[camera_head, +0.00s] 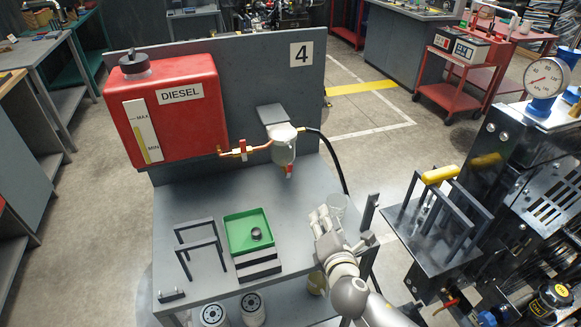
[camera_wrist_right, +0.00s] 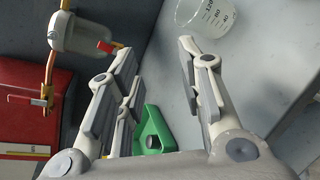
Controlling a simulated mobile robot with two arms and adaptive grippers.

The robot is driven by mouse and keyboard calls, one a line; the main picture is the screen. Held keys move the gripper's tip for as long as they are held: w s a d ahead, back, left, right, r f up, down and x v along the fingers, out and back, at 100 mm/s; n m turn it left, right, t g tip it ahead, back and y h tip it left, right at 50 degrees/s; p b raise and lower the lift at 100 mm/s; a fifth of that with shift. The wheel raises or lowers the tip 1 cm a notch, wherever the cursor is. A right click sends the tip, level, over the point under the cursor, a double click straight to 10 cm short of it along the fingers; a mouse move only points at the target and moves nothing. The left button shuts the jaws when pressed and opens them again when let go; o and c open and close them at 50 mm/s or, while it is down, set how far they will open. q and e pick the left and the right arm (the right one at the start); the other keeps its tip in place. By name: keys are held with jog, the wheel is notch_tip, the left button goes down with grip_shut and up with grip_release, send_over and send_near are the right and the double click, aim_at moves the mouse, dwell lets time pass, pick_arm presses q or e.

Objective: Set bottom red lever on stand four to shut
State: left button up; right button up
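Stand four (camera_head: 303,80) has a grey back panel marked "4". A clear filter bowl (camera_head: 283,150) hangs on it. The bottom red lever (camera_head: 289,171) sits under the bowl; in the right wrist view it shows as a small red handle (camera_wrist_right: 106,47) by a brass fitting at upper left. I cannot tell its setting. Another red lever (camera_head: 243,146) is on the copper pipe by the tank. My right gripper (camera_head: 322,216) is open and empty over the bench's right side, below and right of the bottom lever, apart from it. My left gripper is not in view.
A clear beaker (camera_head: 337,205) stands close to my right gripper. A green tray (camera_head: 248,231) holds a small dark part. A red diesel tank (camera_head: 165,110) is at left, and a black hose (camera_head: 335,160) curves down at right. The bench below the bowl is clear.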

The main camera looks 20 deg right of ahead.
aim_at(291, 167)
jog(key=w+a+r+n+t+y, duration=0.1)
jog(key=w+n, duration=0.2)
jog(key=w, duration=0.2)
jog(key=w+a+r+n+t+y, duration=0.1)
jog(key=w+r+n, duration=0.1)
jog(key=w+n, duration=0.2)
jog(key=w+a+r+n+t+y+p, duration=0.1)
jog(key=w+n, duration=0.3)
jog(key=w, duration=0.3)
jog(key=shift+a+r+y, duration=0.2)
jog(key=shift+y, duration=0.1)
grip_shut()
